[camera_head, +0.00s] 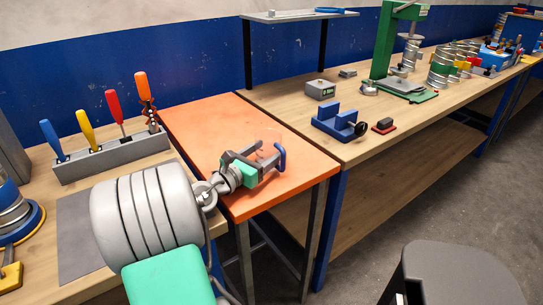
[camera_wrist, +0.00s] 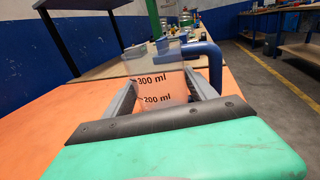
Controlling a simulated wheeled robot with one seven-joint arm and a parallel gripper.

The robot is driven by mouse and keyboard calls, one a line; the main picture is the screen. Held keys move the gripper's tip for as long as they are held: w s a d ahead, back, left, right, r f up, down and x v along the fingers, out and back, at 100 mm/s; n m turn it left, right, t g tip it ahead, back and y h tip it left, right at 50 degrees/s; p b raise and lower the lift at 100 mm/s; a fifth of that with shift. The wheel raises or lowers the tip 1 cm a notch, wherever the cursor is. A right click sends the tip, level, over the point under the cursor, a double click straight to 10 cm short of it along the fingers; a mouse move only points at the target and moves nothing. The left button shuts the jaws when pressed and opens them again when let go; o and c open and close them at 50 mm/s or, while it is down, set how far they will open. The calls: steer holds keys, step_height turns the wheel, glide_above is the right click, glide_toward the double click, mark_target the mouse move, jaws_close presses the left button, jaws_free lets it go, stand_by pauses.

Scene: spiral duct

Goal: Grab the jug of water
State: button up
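The jug (camera_wrist: 160,62) is clear, with black marks for 200 and 300 ml and a blue handle (camera_wrist: 207,62) on its right. It stands on the orange table. In the head view its clear body is hard to make out, but the blue handle (camera_head: 281,158) shows. My gripper (camera_head: 272,154) is at the jug, low over the orange table. In the wrist view my gripper (camera_wrist: 162,82) has its fingers apart, one on each side of the jug. Contact with the walls is not clear. I cannot tell how much water is inside.
The orange table (camera_head: 195,120) is otherwise bare. A grey rack (camera_head: 112,158) with colourful-handled tools stands at left. A blue vise (camera_head: 339,122), a small red-and-black block (camera_head: 384,125) and a green press (camera_head: 385,45) are on the right bench. A dark stool (camera_head: 455,275) stands at front right.

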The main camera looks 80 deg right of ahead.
steer(key=c, duration=0.7)
